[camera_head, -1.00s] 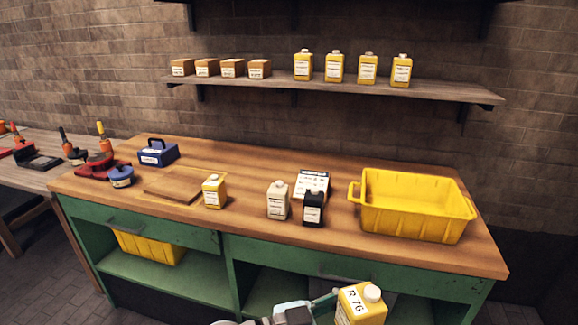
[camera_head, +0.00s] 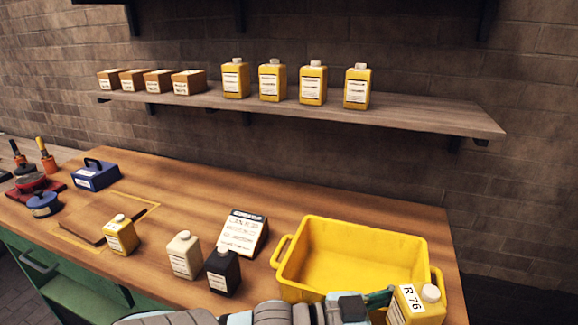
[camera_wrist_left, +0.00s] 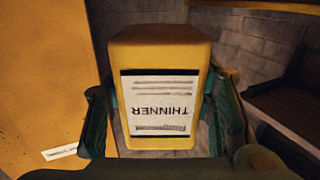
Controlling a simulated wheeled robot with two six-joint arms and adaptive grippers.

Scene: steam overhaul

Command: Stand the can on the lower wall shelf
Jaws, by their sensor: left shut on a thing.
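My left gripper (camera_head: 382,300) is shut on a yellow can (camera_head: 420,305) with a white cap and a label reading "R 76". In the left wrist view the can (camera_wrist_left: 160,65) sits between the green fingers and its label reads "THINNER", upside down in the picture. In the head view the can is in front of the yellow bin's right end. The lower wall shelf (camera_head: 440,118) carries several yellow cans (camera_head: 312,84) and several small brown boxes (camera_head: 187,83). Its right end is bare. My right gripper is not in view.
The yellow bin (camera_head: 350,235) stands on the wooden bench. A black bottle (camera_head: 223,272), a cream can (camera_head: 184,256), another yellow can (camera_head: 120,236) and a sign (camera_head: 243,232) stand left of it. A blue box (camera_head: 96,176) is further left. Shelf brackets show higher up.

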